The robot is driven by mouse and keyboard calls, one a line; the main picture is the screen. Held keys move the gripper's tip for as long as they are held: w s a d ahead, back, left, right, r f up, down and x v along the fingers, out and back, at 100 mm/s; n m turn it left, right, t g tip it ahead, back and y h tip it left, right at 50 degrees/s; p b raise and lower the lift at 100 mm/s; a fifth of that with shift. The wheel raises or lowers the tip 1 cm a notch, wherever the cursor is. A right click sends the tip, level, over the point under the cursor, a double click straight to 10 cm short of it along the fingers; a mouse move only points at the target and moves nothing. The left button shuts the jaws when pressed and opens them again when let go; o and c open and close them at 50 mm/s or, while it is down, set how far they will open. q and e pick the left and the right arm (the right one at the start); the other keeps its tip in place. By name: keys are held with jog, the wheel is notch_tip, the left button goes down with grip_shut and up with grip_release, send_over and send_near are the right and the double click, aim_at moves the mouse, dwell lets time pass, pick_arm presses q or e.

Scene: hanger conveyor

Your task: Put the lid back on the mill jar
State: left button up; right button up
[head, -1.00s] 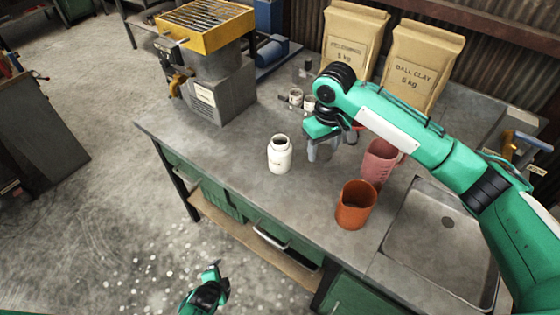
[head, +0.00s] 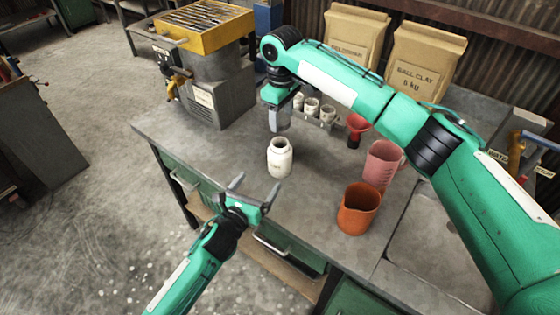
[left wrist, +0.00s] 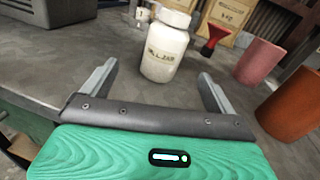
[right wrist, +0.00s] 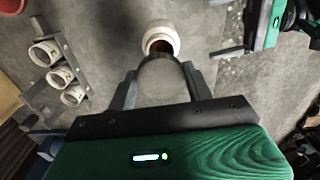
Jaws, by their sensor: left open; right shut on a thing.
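The white mill jar (head: 280,158) stands upright on the bench, its open mouth facing up. In the right wrist view the jar's mouth (right wrist: 160,42) shows a brown inside. My right gripper (head: 279,124) is shut on a round grey lid (right wrist: 164,84), held above the bench behind the jar in the head view, apart from it. The lid is hard to make out in the head view. My left gripper (head: 255,187) is open at the bench's front edge, in front of the jar. In the left wrist view the jar (left wrist: 163,52) stands beyond and between its fingers, not gripped.
An orange jug (head: 358,210) and a pink jug (head: 378,165) stand right of the jar, before the sink (head: 420,235). A red funnel (head: 357,127) and a rack of small cups (head: 312,106) are behind. A yellow-topped machine (head: 205,65) stands at the left.

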pick_arm(q)
jog(key=shift+w+d+m+h, duration=0.1)
jog(key=shift+d+m+h, duration=0.35)
jog(key=shift+m, duration=0.45)
jog(key=x, duration=1.2)
jog(key=shift+c, duration=0.3)
jog(key=c, duration=1.4)
jog(key=shift+o, duration=0.2)
pick_arm(e)
send_over(282, 143)
jog(key=shift+f, duration=2.45)
jog(key=shift+f, duration=0.9)
